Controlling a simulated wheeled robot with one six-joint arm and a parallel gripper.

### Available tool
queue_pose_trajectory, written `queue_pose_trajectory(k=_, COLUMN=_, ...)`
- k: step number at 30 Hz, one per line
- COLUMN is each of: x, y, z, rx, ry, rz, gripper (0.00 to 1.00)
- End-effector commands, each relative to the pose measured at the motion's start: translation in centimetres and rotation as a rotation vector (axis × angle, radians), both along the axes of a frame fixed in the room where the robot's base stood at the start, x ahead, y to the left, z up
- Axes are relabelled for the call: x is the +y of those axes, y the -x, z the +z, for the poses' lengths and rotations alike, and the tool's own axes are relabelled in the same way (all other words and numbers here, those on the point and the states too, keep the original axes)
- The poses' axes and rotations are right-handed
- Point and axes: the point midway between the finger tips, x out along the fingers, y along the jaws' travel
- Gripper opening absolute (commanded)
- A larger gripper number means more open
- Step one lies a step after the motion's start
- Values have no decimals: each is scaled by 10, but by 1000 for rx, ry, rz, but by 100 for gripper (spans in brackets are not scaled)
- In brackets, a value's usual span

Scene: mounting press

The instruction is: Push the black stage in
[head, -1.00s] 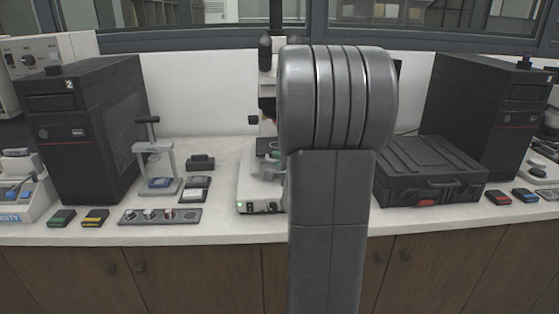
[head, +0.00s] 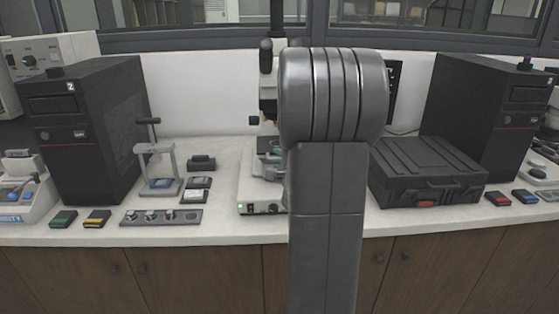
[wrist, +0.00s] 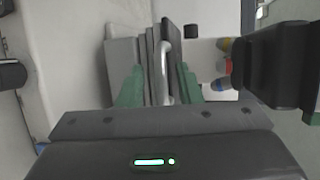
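My gripper (wrist: 160,78) shows in the wrist view with two green fingers standing apart. Between and beyond them are upright-looking layered plates, grey on the left and a dark plate (wrist: 174,42) on the right, which may be the black stage. A curved silver handle (wrist: 163,62) lies in the gap between the fingers; I see no clear grip on it.
A small clamp press (head: 163,165), a strip with several knobs (head: 160,217) and a black tower (head: 95,130) stand to the left. A black case (head: 428,170) lies to the right. In the wrist view a black part (wrist: 275,65) is close on the right.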

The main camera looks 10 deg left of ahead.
Motion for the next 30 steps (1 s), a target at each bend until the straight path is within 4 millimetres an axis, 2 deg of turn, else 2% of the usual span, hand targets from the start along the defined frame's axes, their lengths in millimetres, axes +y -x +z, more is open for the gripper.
queue_pose_trajectory(k=5, x=-19, y=22, z=8, rx=-1, ry=0, rz=-4, gripper=32)
queue_pose_trajectory(k=12, x=-55, y=66, z=20, rx=0, ry=1, rz=-6, gripper=32)
queue_pose_trajectory(k=16, x=-70, y=85, z=24, rx=2, ry=0, rz=-6, gripper=32)
queue_pose_trajectory(k=21, x=-79, y=97, z=27, rx=1, ry=0, rz=-3, gripper=32)
queue_pose_trajectory(k=30, x=-82, y=102, z=27, rx=3, ry=0, rz=-2, gripper=32)
